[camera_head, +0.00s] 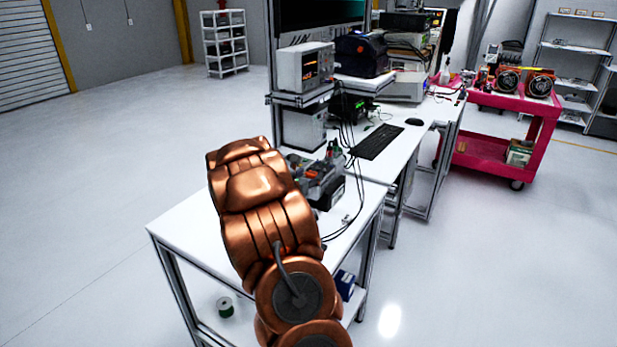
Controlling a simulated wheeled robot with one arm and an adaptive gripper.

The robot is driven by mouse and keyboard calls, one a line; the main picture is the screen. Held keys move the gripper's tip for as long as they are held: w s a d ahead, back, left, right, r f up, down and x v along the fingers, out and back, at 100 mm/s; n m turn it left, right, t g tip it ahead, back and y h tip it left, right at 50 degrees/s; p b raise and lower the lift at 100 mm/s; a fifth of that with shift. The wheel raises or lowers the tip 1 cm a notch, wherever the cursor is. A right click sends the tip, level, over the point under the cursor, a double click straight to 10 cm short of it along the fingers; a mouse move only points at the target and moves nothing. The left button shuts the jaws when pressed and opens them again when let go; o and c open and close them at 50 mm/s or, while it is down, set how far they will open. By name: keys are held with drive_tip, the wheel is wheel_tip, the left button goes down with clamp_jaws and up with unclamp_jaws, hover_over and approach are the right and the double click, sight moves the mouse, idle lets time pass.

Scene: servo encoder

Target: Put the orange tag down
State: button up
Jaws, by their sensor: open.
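I cannot make out the orange tag for certain. A small orange-red patch shows on the dark device (328,186) on the near white table (180,228), but it is too small to identify. My copper-coloured arm reaches up over this table and covers much of its top. My gripper is not visible; the arm's end is turned away, and its own links hide what lies beyond.
Black cables run from the device across the table's right side. Behind stands a bench with a keyboard (376,141), a mouse (414,122) and a boxed instrument (304,68). A red cart (482,148) stands at right.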

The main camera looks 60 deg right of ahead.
drive_tip(key=shift+r, duration=0.2)
drive_tip(key=shift+a, duration=0.2)
drive_tip(key=b+v, duration=0.3)
drive_tip(key=v, duration=0.8)
drive_tip(key=shift+a, duration=0.35)
drive_tip(key=shift+s, duration=0.1)
